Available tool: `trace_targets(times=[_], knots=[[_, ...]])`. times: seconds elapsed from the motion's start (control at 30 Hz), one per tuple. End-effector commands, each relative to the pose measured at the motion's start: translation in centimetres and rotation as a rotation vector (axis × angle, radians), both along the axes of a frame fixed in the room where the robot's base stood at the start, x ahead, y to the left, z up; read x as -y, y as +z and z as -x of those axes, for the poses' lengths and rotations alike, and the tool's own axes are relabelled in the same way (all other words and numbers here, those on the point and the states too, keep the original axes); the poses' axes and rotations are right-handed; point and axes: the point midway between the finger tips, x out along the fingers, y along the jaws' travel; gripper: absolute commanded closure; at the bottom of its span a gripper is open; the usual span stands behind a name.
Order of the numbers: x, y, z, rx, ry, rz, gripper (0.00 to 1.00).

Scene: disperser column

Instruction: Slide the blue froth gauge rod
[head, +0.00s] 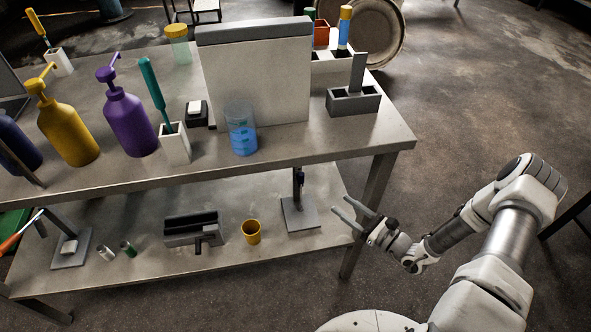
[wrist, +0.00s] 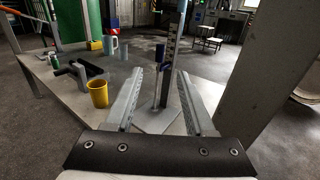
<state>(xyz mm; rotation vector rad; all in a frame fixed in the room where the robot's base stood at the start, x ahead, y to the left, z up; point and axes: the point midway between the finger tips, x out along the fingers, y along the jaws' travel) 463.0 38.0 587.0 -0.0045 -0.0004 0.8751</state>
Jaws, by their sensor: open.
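The froth gauge is an upright dark post with scale marks (wrist: 172,52) on a flat grey base plate; a small blue block (wrist: 160,56) sits on the post's left side. In the head view its base plate (head: 301,214) stands on the lower shelf near the right end, and the tabletop hides the post's upper part. My gripper (head: 341,203) is open and empty at the shelf's right edge, right of the base plate. In the wrist view the post rises beyond and between my gripper's open fingers (wrist: 160,78), apart from them.
The tabletop (head: 355,141) overhangs the shelf, and a table leg (head: 367,205) stands close to my gripper. A yellow cup (head: 251,232) and a grey clamp-like fixture (head: 193,230) sit left of the gauge.

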Motion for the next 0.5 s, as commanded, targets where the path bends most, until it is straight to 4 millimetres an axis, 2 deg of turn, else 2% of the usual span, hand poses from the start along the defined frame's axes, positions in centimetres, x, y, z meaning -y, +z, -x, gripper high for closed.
trace_targets(times=[0.13,0.27,0.5], knots=[[-0.1,-0.2,-0.1,-0.002,-0.006,-0.004,0.45],[-1.0,-0.2,-0.9,-0.001,-0.005,-0.003,0.45],[-4.7,-0.3,-3.8,0.000,-0.003,-0.005,0.45]])
